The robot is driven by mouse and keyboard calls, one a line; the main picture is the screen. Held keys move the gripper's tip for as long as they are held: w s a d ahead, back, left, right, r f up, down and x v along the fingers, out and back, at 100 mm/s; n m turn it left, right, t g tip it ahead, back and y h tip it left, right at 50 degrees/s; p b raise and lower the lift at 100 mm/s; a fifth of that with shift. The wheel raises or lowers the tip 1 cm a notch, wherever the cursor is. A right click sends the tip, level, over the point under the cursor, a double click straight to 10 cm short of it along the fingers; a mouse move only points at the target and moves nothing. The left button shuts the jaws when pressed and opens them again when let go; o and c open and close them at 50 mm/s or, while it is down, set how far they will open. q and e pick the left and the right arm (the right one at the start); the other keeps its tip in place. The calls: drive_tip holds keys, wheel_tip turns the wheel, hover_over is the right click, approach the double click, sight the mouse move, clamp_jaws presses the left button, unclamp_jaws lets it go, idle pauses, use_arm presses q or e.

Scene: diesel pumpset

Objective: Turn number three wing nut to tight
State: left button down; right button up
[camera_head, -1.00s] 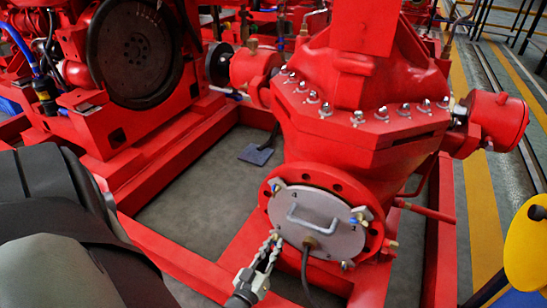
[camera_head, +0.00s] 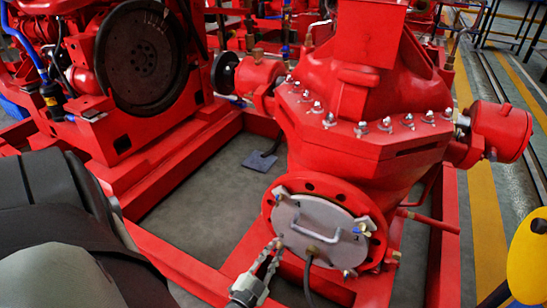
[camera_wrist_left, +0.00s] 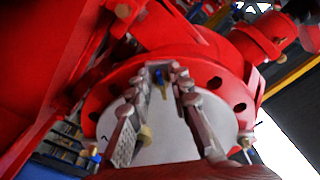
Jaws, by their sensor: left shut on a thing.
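A round grey cover plate (camera_head: 310,245) with a handle sits on the red flange of the pump casing. Wing nuts show at its upper left (camera_head: 279,193), right (camera_head: 361,225) and lower right (camera_head: 349,273). My left gripper (camera_head: 277,244) is at the plate's lower-left edge, its fingers hiding the wing nut there. In the left wrist view, the fingers (camera_wrist_left: 165,77) stand on either side of a brass wing nut (camera_wrist_left: 160,80) with a blue part, and are shut on it. I cannot read which number it bears. My right gripper is not in view.
A dark hose (camera_head: 308,275) leaves the plate beside my left gripper. The red base frame (camera_head: 185,262) runs below. A red pipe (camera_head: 430,220) sticks out right of the flange. A yellow rounded thing (camera_head: 528,258) stands at the right edge.

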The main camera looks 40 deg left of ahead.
use_arm(q)
drive_tip(key=shift+a+r+m, duration=0.1)
drive_tip(key=shift+r+m, duration=0.1)
drive_tip(key=shift+m, duration=2.25)
drive_tip(key=shift+a+r+m, duration=0.1)
drive_tip(key=shift+r+m, duration=0.1)
drive_tip(key=shift+m, duration=2.25)
drive_tip(key=c, duration=1.7)
unclamp_jaws()
drive_tip(key=shift+s, duration=0.1)
drive_tip(key=shift+v, duration=3.7)
drive_tip(key=shift+r, duration=0.1)
